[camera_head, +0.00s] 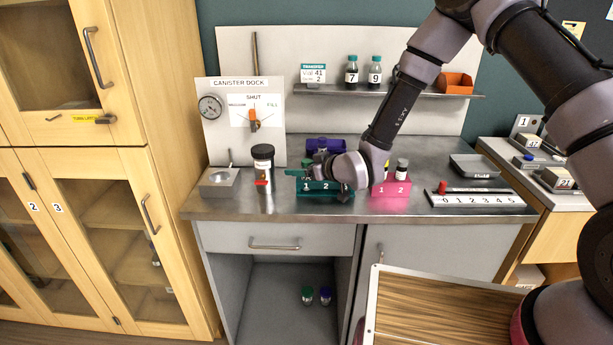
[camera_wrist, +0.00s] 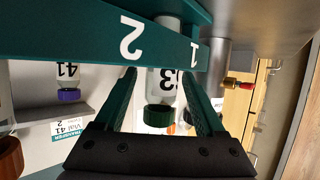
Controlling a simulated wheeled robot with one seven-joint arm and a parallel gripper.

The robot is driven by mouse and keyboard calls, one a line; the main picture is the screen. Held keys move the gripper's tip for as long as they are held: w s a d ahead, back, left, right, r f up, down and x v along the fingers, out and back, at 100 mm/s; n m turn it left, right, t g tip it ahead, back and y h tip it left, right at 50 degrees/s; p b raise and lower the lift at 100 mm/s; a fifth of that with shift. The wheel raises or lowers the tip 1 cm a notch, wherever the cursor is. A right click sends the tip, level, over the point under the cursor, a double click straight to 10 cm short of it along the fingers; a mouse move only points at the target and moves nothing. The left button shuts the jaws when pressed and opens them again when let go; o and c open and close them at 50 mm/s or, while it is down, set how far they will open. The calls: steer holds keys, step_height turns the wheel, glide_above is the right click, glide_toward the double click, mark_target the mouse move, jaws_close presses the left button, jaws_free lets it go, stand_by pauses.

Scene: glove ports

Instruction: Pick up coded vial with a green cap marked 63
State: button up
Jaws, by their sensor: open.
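The vial with a green cap (camera_wrist: 158,116) shows upside down in the wrist view, its label partly hidden but reading 63. It stands at the teal rack (camera_wrist: 60,34) marked 1 and 2; I cannot tell which slot. My gripper (camera_wrist: 161,78) is open, with one teal finger on each side of the vial; I cannot tell if either touches it. In the head view my gripper (camera_head: 297,174) is at the teal rack (camera_head: 328,190) on the steel counter, and the vial is hidden there.
A pink rack (camera_head: 391,190) with vials stands just right. A dark-lidded canister (camera_head: 263,170) stands left. Behind is a purple rack (camera_head: 313,145); a purple-capped vial (camera_wrist: 68,95) marked 41 shows in the wrist view. A shelf (camera_head: 420,93) holds vials 7 and 9.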

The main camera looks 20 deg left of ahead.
steer(key=shift+w+a+f, duration=0.15)
steer(key=shift+a, duration=0.1)
jaws_close()
